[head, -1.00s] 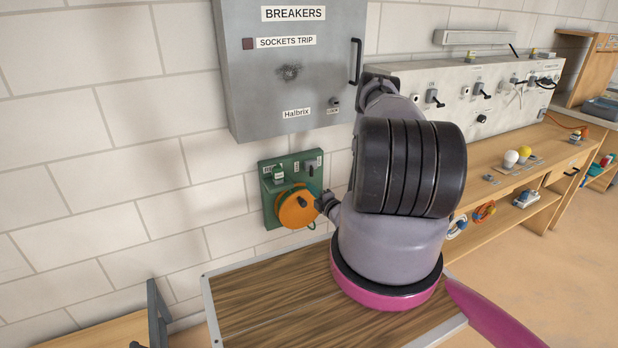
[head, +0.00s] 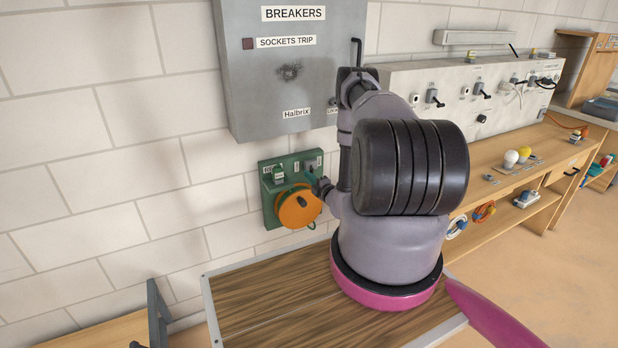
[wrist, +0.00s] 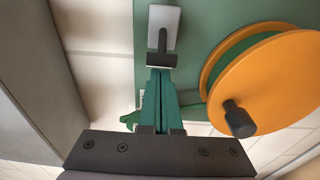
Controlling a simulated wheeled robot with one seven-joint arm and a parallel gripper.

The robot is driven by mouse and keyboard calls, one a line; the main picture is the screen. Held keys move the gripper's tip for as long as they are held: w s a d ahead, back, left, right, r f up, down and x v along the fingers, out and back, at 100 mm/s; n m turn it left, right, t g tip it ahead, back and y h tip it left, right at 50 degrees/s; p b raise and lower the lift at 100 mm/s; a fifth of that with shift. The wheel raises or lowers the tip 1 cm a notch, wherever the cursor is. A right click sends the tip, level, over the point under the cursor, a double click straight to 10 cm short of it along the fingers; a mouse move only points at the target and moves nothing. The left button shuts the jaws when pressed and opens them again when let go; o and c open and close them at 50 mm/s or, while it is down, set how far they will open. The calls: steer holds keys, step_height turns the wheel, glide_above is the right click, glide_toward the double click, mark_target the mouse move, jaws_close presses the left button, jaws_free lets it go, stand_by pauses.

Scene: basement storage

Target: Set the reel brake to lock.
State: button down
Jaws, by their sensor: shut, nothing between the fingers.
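The reel unit is a green wall panel (head: 268,212) with an orange reel (head: 298,208). A pale plate (head: 313,162) sits at its upper right. In the wrist view the plate (wrist: 163,18) carries a dark lever with a crossbar handle (wrist: 162,60), beside the orange reel (wrist: 275,80) and its dark knob (wrist: 239,118). My gripper (wrist: 162,74) has its teal fingers together and empty. Their tips are at the crossbar; I cannot tell whether they touch it. In the head view my gripper (head: 305,171) is small, in front of the panel's upper right. The lever setting is unclear.
A grey breaker cabinet (head: 280,75) hangs just above the panel. A wood-topped surface (head: 265,305) with a metal edge lies below. A switch board (head: 460,95) and a wooden bench (head: 520,165) stand to the right.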

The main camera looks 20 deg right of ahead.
steer(key=shift+s+d+n+g+y, duration=0.2)
steer(key=shift+d+n+y, duration=0.15)
steer(key=shift+n+y, duration=0.35)
steer(key=shift+s+d+n+g+y, duration=0.2)
steer(key=shift+d+n+y, duration=0.2)
steer(key=shift+y, duration=0.6)
steer(key=d+n+g+y, duration=0.6)
steer(key=n+y, duration=0.1)
steer(key=y, duration=0.2)
steer(key=shift+g, duration=0.3)
steer(key=shift+w+d, duration=0.1)
steer(key=shift+w, duration=0.05)
step_height(320, 180, up, 10)
stand_by(0.4)
steer(key=shift+d, duration=0.1)
stand_by(0.3)
